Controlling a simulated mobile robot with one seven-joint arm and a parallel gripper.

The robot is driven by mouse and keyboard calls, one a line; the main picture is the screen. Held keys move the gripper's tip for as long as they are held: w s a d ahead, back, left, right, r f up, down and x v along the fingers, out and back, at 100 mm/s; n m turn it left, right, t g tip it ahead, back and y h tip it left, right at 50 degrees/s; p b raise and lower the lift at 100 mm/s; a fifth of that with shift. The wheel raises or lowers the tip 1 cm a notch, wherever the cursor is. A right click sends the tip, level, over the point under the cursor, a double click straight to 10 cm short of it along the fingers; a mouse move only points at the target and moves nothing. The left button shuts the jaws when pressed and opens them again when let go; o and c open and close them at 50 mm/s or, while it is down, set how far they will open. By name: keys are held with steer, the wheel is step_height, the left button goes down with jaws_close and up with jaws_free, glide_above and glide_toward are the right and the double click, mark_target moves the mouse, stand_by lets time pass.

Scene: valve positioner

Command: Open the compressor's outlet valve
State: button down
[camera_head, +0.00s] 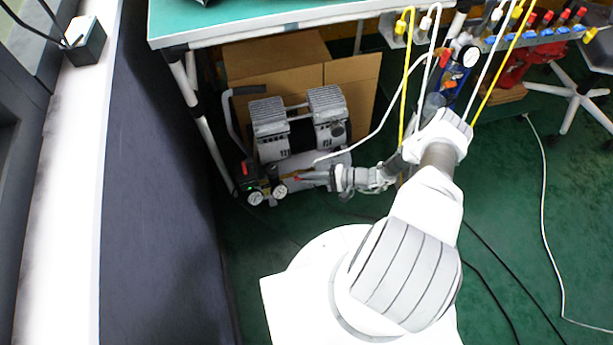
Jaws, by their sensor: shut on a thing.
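The compressor (272,147) stands on the green floor under the table, with two grey finned heads, a tank below and two round gauges (281,191) at its front. My arm reaches down and left to it. The fingers partly hide the handle, and the valve body is too small to make out. How far the handle is turned cannot be told.
A table (260,24) overhangs the compressor, with its leg (190,98) at the left and a cardboard box (352,75) behind. White and yellow hoses (404,80) hang close to my arm. Dark cables cross the floor at the right.

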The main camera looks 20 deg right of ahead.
stand_by(0.6)
steer(key=c, duration=0.9)
jaws_free()
steer(key=v, duration=0.5)
steer(key=p+v, duration=0.1)
steer(key=v, duration=0.5)
steer(key=p+v, duration=0.1)
steer(key=v, duration=0.5)
steer(key=shift+s+d+f, duration=0.15)
steer(key=shift+s+f, duration=0.2)
steer(key=shift+r, duration=0.1)
